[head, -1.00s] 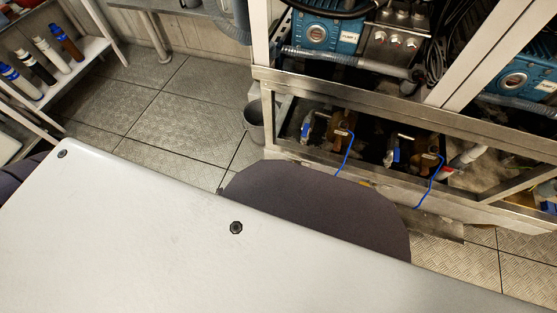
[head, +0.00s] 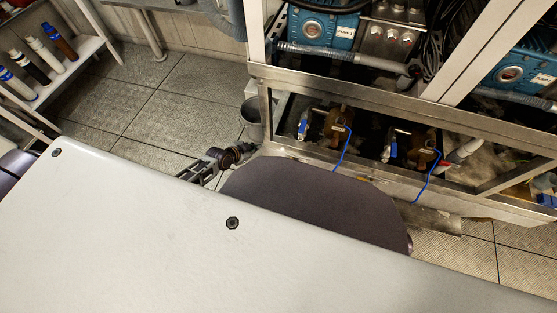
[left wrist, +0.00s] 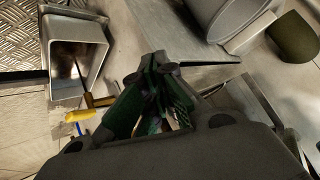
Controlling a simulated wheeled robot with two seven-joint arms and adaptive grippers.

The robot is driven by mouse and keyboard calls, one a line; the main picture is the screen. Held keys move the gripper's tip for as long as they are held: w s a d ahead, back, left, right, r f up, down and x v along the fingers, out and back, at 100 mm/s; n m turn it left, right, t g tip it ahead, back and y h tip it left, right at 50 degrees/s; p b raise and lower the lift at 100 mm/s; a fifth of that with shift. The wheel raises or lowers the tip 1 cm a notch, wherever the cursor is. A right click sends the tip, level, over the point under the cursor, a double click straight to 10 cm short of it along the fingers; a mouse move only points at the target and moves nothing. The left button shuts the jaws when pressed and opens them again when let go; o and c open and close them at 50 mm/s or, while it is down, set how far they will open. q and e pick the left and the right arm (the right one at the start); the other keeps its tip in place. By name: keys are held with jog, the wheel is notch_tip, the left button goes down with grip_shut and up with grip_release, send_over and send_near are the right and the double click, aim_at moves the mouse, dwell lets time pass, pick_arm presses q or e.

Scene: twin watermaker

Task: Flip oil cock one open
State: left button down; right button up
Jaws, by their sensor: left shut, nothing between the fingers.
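The left cock (head: 303,125) and the right cock (head: 389,148) each stand by a brown fitting with a blue line. I cannot read which one is number one. My left gripper (head: 247,149) is small and partly hidden in the head view, low in front of the frame's left corner, left of both cocks and apart from them. In the left wrist view, my left gripper (left wrist: 162,64) is shut and empty. Neither cock can be made out there. My right gripper is not in view.
A grey bin (head: 252,110) stands beside the frame's left post. The frame's lower rail (head: 330,165) runs before the cocks. Blue pumps (head: 325,28) sit above. Floor at left is clear.

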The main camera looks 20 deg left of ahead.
aim_at(286, 166)
pick_arm(q)
notch_tip(286, 166, up, 7)
jog(key=s+d+n+g+h, duration=0.1)
jog(key=d+n+g+h, duration=0.1)
jog(key=g, duration=0.4)
jog(key=shift+s+d+n+g+h, duration=0.25)
jog(key=shift+s+n+h, duration=0.2)
jog(key=shift+h, duration=0.45)
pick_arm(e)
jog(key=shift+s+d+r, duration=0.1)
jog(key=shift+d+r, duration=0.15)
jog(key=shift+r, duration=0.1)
pick_arm(q)
jog(key=shift+f, duration=0.15)
jog(key=d+f+b, duration=0.5)
jog(key=d+f, duration=0.3)
jog(key=d, duration=0.1)
jog(key=shift+w+d, duration=0.15)
jog(key=shift+w, duration=0.2)
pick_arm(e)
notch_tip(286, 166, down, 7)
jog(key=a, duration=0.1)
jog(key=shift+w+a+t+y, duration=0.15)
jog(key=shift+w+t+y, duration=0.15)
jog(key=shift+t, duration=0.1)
pick_arm(q)
jog(key=shift+r, duration=0.1)
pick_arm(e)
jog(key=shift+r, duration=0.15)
